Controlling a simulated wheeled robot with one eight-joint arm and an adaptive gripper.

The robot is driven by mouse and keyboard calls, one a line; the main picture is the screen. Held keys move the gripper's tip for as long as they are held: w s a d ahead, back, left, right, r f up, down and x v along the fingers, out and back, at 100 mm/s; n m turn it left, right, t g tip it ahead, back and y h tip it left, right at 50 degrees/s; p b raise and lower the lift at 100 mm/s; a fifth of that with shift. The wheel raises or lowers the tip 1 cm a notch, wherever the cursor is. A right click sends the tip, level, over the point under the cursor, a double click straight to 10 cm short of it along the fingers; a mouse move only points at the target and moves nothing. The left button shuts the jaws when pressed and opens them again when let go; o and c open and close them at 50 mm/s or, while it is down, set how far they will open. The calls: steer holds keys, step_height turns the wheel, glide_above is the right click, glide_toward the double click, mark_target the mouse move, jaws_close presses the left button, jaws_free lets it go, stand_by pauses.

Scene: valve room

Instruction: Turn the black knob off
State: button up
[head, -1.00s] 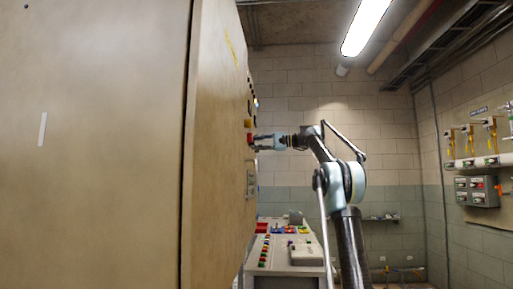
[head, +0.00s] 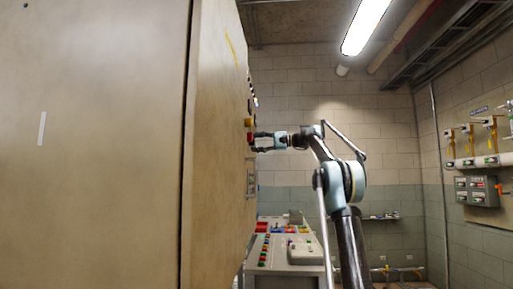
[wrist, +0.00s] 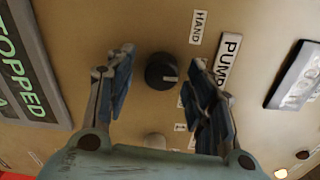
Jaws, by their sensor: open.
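The black knob (wrist: 162,71) is on the tan panel in the wrist view, round with a pale mark on its right side. A HAND label (wrist: 197,27) is above and to the right of it. My gripper (wrist: 160,75) is open, with one finger to the left of the knob and one to the right. The knob shows between the fingertips, and I cannot tell whether either touches it. In the head view my gripper (head: 256,142) is at the side face of the tall cabinet (head: 215,130); the knob cannot be made out there.
A PUMP label (wrist: 229,60) is right of the knob, and a STOPPED sign (wrist: 28,75) is at the left. A pale round knob (wrist: 155,141) is below. A console with coloured buttons (head: 290,250) stands beyond the cabinet. A grey box (head: 477,190) hangs on the right wall.

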steer(key=d, duration=1.2)
steer(key=shift+s, duration=0.3)
steer(key=shift+r, duration=0.1)
